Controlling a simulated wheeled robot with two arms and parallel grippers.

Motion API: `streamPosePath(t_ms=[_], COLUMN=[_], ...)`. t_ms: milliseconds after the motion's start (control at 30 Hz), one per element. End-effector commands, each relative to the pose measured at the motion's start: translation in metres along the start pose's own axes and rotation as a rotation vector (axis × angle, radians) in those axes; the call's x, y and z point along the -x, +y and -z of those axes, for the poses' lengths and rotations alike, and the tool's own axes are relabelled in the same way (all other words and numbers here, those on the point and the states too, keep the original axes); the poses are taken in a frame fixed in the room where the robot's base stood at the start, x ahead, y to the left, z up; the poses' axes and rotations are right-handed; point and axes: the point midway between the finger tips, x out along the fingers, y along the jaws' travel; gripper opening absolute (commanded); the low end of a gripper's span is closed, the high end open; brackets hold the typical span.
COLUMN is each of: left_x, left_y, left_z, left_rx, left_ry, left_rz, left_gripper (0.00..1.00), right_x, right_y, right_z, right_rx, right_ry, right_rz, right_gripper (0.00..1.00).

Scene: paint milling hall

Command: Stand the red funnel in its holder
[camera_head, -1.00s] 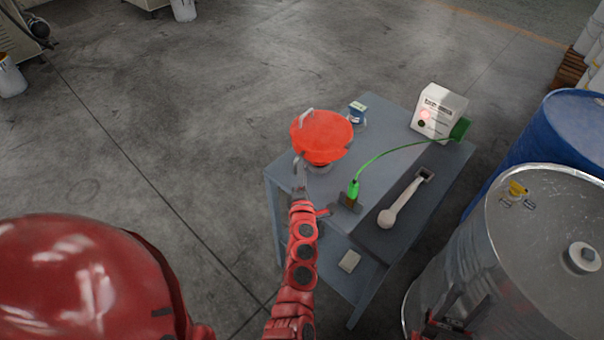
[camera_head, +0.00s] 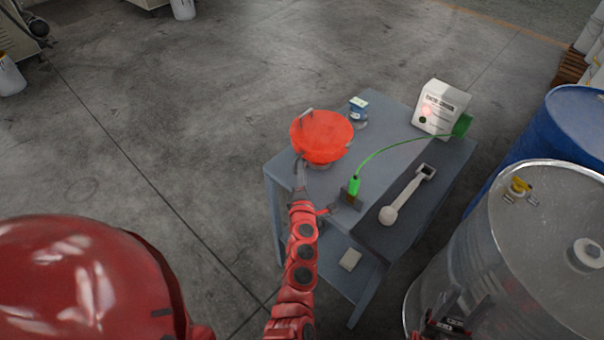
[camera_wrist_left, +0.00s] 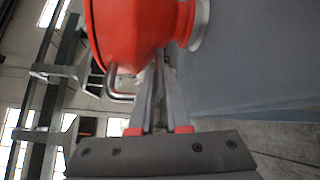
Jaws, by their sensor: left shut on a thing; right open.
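The red funnel (camera_head: 322,135) is at the far left part of the grey-blue table, its wide mouth facing up. My left gripper (camera_head: 299,172) is shut on its near side, by a metal handle loop. In the left wrist view the fingers (camera_wrist_left: 160,92) reach the funnel (camera_wrist_left: 135,30) beside that loop (camera_wrist_left: 120,92). A pale ring (camera_wrist_left: 200,25) shows around the funnel's narrow end there; I cannot tell whether it is the holder. The funnel hides what is below it in the head view. My right gripper (camera_head: 450,322) is open and empty, low by the metal drum.
On the table (camera_head: 395,117) are a small blue-and-white jar (camera_head: 358,108), a white box (camera_head: 440,107) with a green cable (camera_head: 400,140), and a pale ladle-like tool (camera_head: 407,195). A metal drum (camera_head: 540,215) and a blue drum (camera_head: 575,125) stand right of the table.

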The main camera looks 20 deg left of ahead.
Motion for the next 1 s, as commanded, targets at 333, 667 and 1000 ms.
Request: streamPosePath(t_ms=[333,667,1000], left_x=[0.000,0.007,0.079], left_y=[-0.002,-0.003,-0.008], left_z=[0.001,0.000,0.000], left_rx=[0.000,0.000,0.003], left_ry=[0.000,-0.001,-0.002], left_rz=[0.000,0.000,0.006], left_gripper=[0.49,0.49,0.49], right_x=[0.002,0.004,0.020], right_y=[0.000,0.000,-0.001], right_z=[0.000,-0.001,-0.003], right_rx=[0.000,0.000,0.000], right_ry=[0.000,0.000,0.000], right_rz=[0.000,0.000,0.000], right_gripper=[0.50,0.50,0.50])
